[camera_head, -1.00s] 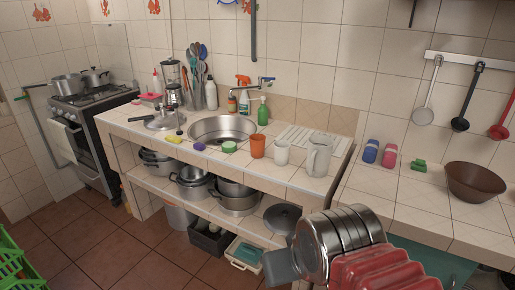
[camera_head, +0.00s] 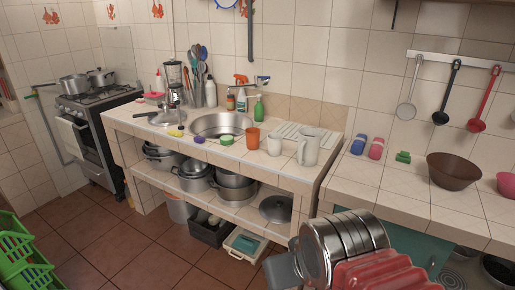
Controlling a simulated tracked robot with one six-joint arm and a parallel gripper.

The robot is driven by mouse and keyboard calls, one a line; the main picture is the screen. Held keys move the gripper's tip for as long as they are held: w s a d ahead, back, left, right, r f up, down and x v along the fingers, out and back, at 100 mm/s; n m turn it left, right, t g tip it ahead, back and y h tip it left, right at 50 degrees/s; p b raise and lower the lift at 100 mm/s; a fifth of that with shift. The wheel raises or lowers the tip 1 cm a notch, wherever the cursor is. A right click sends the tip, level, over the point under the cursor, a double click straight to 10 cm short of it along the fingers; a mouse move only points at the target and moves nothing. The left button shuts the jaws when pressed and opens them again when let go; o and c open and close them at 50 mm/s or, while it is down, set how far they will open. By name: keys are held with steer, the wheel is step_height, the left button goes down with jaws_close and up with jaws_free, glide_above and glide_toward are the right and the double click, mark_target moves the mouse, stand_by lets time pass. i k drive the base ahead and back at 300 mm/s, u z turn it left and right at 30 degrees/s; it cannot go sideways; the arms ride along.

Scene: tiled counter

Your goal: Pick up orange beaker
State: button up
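The orange beaker (camera_head: 253,138) stands upright on the tiled counter, just right of the sink. A white cup (camera_head: 275,144) stands close to its right, and a grey-white pitcher (camera_head: 309,147) stands further right. My arm shows at the lower right as metal rings and a red ribbed part, well in front of the counter and far from the beaker. No gripper fingers can be made out, so its opening and contents do not show.
A green round item (camera_head: 227,139) and a purple item (camera_head: 199,138) lie left of the beaker at the counter's front edge. Pots fill the shelf below. Open floor (camera_head: 120,240) lies in front.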

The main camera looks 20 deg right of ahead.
mark_target(253, 139)
steer(key=k, duration=0.3)
steer(key=u, duration=0.3)
steer(key=i, duration=0.6)
steer(key=u, duration=0.8)
steer(key=i, duration=1.5)
steer(key=z, duration=0.4)
steer(key=i, duration=1.15)
steer(key=z, duration=0.55)
